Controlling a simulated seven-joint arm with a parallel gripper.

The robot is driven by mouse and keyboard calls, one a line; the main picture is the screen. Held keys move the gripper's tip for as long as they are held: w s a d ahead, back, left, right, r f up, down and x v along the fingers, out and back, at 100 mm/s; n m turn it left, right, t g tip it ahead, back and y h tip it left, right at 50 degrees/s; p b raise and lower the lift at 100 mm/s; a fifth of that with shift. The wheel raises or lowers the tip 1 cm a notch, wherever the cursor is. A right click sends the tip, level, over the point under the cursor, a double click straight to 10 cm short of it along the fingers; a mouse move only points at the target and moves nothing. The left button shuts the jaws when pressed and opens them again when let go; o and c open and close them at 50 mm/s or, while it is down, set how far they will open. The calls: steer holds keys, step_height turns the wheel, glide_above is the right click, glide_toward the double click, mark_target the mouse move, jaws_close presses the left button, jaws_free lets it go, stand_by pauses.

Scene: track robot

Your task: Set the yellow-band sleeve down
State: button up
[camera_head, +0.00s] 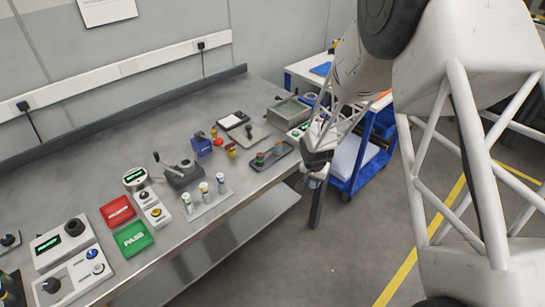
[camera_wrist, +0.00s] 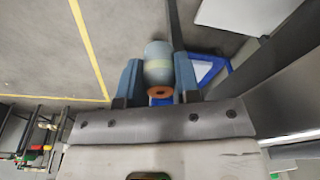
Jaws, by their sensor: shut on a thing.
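My gripper (camera_wrist: 158,72) is shut on a pale grey-blue sleeve (camera_wrist: 158,62) in the wrist view, with one finger on each side of it. An orange-brown ring with a dark centre shows at the sleeve's near end. I cannot clearly make out a yellow band on it. In the head view my gripper (camera_head: 316,172) hangs just off the bench's front edge, right of the dark tray (camera_head: 285,163). The held sleeve is too small or hidden to tell there. Three small pale cylinders with coloured tops stand on a light plate (camera_head: 212,204) on the bench.
The bench (camera_head: 95,165) also holds a red bin (camera_head: 118,211), a green PASS bin (camera_head: 132,239), a dark lever fixture (camera_head: 183,173) and control boxes (camera_head: 75,275). Two small pieces stand on the dark tray. A blue cart (camera_head: 352,180) stands beyond my gripper. Open floor lies below.

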steer(key=s+a+r+m, duration=0.2)
steer(key=s+a+r, duration=0.3)
steer(key=r, duration=0.2)
steer(key=s+a+r+m, duration=0.2)
steer(key=s+a+r, duration=0.2)
steer(key=a+r, duration=0.2)
steer(key=shift+s+r, duration=0.4)
steer(key=shift+r, duration=0.55)
steer(key=shift+a, duration=0.1)
glide_above(274, 155)
steer(key=shift+s+a+f, duration=0.15)
steer(key=shift+f, duration=0.25)
steer(key=shift+s+a+f, duration=0.1)
steer(key=shift+f, duration=0.3)
steer(key=shift+f, duration=1.7)
steer(key=shift+f, duration=0.15)
